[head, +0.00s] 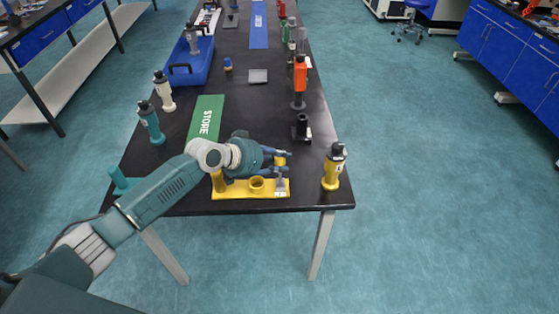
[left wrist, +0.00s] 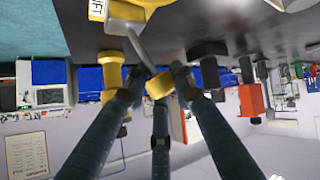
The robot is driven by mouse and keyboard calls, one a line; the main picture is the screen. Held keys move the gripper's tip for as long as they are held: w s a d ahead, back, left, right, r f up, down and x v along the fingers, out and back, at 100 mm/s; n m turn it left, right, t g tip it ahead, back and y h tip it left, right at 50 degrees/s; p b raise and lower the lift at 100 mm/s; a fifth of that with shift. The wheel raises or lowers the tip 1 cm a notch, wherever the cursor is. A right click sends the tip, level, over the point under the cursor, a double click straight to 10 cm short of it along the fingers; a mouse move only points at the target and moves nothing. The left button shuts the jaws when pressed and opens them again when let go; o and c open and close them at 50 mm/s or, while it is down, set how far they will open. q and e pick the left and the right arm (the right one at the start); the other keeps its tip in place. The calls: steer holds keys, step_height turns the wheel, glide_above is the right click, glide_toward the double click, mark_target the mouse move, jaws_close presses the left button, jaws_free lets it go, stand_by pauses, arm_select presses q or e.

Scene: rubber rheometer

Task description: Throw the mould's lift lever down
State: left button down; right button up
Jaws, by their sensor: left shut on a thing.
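The yellow mould base (head: 238,190) sits at the front edge of the black table, with a yellow ring (head: 257,184) on it. At its right end is a white label (head: 281,193), which reads LIFT in the left wrist view (left wrist: 97,8). The grey lift lever (left wrist: 140,48) rises from the base near that label and ends in a yellow knob (left wrist: 158,86). My left gripper (head: 284,163) is shut on this knob, its fingers around it above the base. Part of the base is hidden behind my gripper. My right gripper is not in view.
A yellow cylinder with a black top (head: 333,167) stands right of the base. A black piece (head: 302,128) and an orange-topped unit (head: 299,80) stand behind. The blue tray (head: 180,73) is farther back.

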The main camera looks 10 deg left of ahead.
arm_select(q)
steer(key=shift+s+a+f, duration=0.1)
steer(key=shift+f, duration=0.15)
steer(key=c, duration=1.4)
jaws_free()
steer(key=shift+c, duration=0.2)
steer(key=shift+w, duration=0.2)
steer(key=v, duration=1.2)
